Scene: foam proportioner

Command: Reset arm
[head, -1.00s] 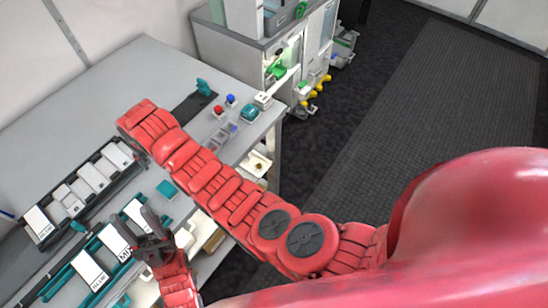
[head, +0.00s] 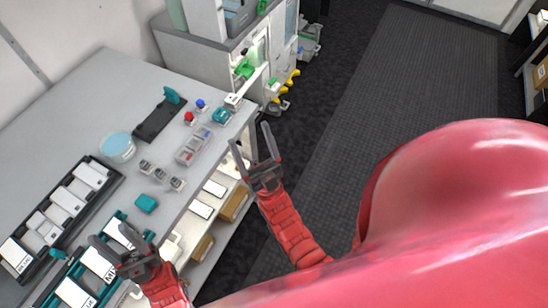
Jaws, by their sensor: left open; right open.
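My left gripper (head: 110,238) is open and empty at the lower left, in front of the white cartons (head: 98,265) on the bench's front part. My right gripper (head: 250,135) is open and empty near the middle, in front of the bench's right end. Its fingers point up in the picture, and its red arm rises from the bottom. Neither gripper holds anything.
The grey bench (head: 75,100) carries a blue-lidded round tub (head: 117,147), a black stand (head: 160,120), red (head: 188,118) and blue (head: 200,103) knobs and a teal block (head: 146,203). Shelves show below. A white cabinet (head: 200,55) stands behind. Dark floor (head: 370,90) is open to the right.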

